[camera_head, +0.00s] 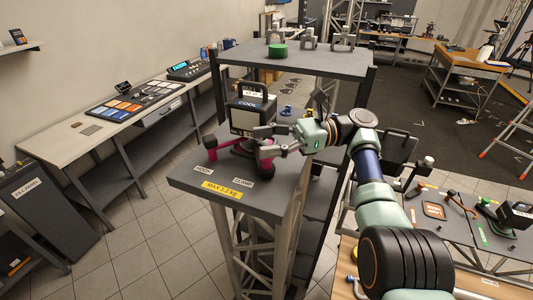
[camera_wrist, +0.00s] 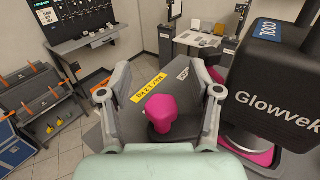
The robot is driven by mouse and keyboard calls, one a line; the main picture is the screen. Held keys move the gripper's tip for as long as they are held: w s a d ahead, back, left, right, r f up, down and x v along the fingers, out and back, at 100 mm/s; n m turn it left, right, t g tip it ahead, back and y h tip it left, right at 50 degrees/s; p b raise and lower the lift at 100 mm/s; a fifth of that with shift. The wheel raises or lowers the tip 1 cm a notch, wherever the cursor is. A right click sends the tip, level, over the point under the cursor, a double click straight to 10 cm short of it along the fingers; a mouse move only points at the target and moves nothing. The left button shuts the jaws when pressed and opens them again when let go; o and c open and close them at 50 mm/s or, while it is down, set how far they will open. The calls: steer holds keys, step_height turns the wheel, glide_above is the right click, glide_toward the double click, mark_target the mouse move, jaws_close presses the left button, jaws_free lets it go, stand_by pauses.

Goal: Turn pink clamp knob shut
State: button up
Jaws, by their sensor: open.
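The pink clamp knob (camera_wrist: 162,112) stands upright in the middle of the wrist view, on a dark base. It lies between the two fingers of my gripper (camera_wrist: 159,72), which are spread apart with clear gaps on both sides. In the head view my gripper (camera_head: 262,143) is at the right of the black and white lamp (camera_head: 247,118), its fingers open near the pink part (camera_head: 266,162) at the shelf's right. Contact with the knob cannot be told. The lamp also shows at the right of the wrist view (camera_wrist: 275,85), above a pink base (camera_wrist: 250,150).
The grey platform (camera_head: 240,205) carries a yellow weight label (camera_head: 227,189) and small white labels. A dark shelf (camera_head: 300,60) with a green disc (camera_head: 277,50) and grey clamps rises behind. A bench (camera_head: 110,118) stands left. The lamp is close to my right finger in the wrist view.

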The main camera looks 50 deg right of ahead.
step_height(320, 180, up, 6)
stand_by(0.7)
